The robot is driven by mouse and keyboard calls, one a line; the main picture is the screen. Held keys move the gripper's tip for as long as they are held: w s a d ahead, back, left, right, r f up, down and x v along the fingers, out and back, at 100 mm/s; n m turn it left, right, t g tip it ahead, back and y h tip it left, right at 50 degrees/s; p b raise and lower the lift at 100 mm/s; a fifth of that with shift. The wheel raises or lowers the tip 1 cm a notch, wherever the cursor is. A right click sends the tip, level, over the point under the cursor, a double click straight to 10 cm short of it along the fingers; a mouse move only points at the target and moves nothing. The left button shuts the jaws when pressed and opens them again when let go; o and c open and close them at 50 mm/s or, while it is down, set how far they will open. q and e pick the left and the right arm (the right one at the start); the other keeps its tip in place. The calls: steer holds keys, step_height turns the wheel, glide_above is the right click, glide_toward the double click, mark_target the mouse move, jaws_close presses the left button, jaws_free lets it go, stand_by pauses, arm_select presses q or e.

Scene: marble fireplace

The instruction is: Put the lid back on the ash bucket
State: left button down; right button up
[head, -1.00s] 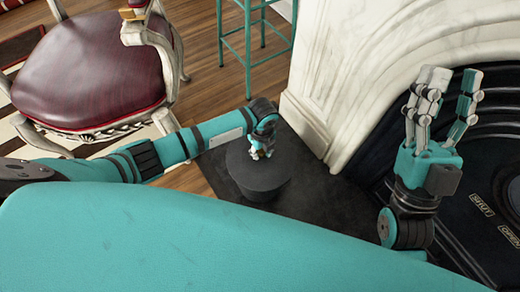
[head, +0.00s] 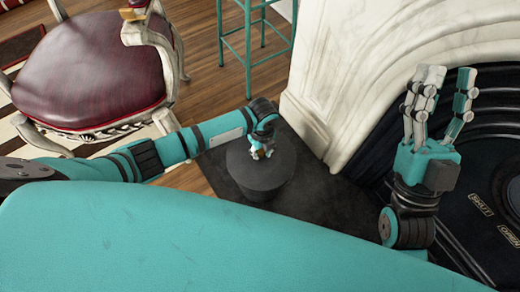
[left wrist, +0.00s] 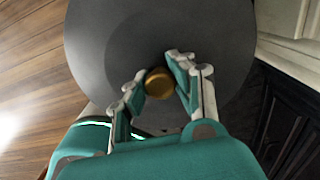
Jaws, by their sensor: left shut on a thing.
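The lid (head: 240,166) is a dark grey disc at the ash bucket (head: 264,196), a dark round bucket on the hearth slab. In the left wrist view the lid (left wrist: 105,45) fills the upper middle, with a brass knob (left wrist: 158,84) at its centre. My left gripper (head: 262,153) reaches in from the left and is shut on the knob; its fingers also show either side of the knob in the left wrist view (left wrist: 156,76). I cannot tell whether the lid touches the rim all round. My right gripper (head: 442,105) is open and empty, raised at the right.
A white marble fireplace surround (head: 345,75) rises right of the bucket, with a black hearth plate (head: 475,240) beyond it. A red leather chair (head: 90,70) stands at the left and a teal stool (head: 247,40) behind. Bare dark slab (head: 315,200) lies right of the bucket.

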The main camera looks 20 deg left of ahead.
steer(key=shift+w, duration=0.1)
steer(key=shift+w+a+f+h, duration=0.1)
steer(key=shift+w+f+h, duration=0.1)
steer(key=shift+h, duration=0.1)
arm_select(q)
steer(key=shift+p, duration=0.3)
arm_select(e)
steer(key=shift+w+f+g, duration=0.45)
steer(key=shift+w+g, duration=0.05)
steer(key=shift+g, duration=0.1)
steer(key=shift+w+f+g, duration=0.3)
steer(key=shift+w+f, duration=0.05)
stand_by(0.7)
arm_select(q)
steer(key=shift+f, duration=0.1)
arm_select(e)
steer(key=shift+w+a+f+h, duration=0.1)
steer(key=shift+w+f+h, duration=0.1)
steer(key=shift+h, duration=0.1)
steer(key=shift+w+f+g, duration=0.15)
steer(key=shift+f+g, duration=0.05)
steer(key=shift+g, duration=0.1)
steer(key=shift+f, duration=0.2)
arm_select(q)
steer(key=shift+f+p, duration=0.1)
steer(key=shift+p, duration=0.4)
arm_select(e)
steer(key=shift+w+f+g+h, duration=0.4)
steer(key=shift+w+f+g, duration=0.25)
steer(key=shift+f, duration=0.2)
